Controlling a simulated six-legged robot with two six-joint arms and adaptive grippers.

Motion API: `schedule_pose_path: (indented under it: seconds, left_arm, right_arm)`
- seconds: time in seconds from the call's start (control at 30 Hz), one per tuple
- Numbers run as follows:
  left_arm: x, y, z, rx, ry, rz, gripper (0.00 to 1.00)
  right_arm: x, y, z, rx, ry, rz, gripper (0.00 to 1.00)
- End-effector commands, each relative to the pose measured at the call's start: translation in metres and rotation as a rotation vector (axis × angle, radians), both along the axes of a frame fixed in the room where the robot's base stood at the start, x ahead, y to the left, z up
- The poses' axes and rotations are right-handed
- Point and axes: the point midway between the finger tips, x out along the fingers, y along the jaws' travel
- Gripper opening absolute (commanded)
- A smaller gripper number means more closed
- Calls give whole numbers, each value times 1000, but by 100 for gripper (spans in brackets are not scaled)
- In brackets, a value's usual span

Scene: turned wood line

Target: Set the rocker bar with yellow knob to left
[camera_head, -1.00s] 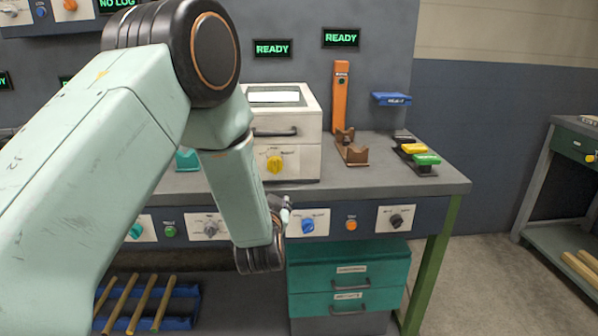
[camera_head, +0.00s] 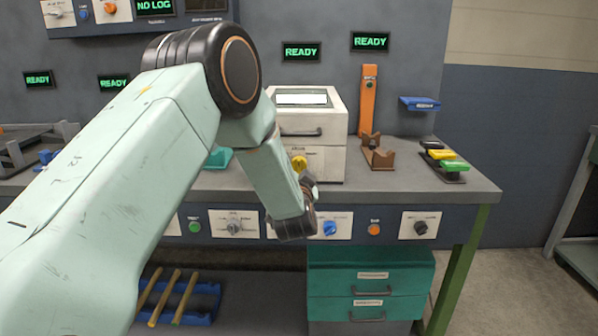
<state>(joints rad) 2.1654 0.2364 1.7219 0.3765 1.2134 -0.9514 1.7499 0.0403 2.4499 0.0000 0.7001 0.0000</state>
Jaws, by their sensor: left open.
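A yellow knob (camera_head: 299,162) shows on the lower front of the cream box (camera_head: 333,162) on the bench. My left arm and gripper cover part of it, so which way its bar is set cannot be told. My left gripper (camera_head: 311,183) is just below and right of the knob, in front of the box. Its small fingers are open, and no held thing shows. Whether they touch the knob cannot be told. My right gripper is not in view.
The bench (camera_head: 400,185) has a front panel with a blue knob (camera_head: 330,228), an orange button (camera_head: 374,230) and a black knob (camera_head: 420,227). Right of the box are a brown cradle (camera_head: 378,158) and a block with a yellow pad (camera_head: 441,154) and a green pad (camera_head: 455,165). Teal drawers (camera_head: 400,258) are below.

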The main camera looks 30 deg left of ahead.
Motion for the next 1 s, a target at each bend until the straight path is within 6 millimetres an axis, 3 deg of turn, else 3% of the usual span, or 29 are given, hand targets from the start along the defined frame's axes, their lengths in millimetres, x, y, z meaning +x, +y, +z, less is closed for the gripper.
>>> schedule_pose_path:
  seconds: [0.37, 1.0]
  left_arm:
    - [6, 0, 0, 0, 0, -2, 61]
    - [6, 0, 1, 1, -1, -3, 8]
  right_arm:
    - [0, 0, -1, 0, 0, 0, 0]
    - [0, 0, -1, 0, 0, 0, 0]
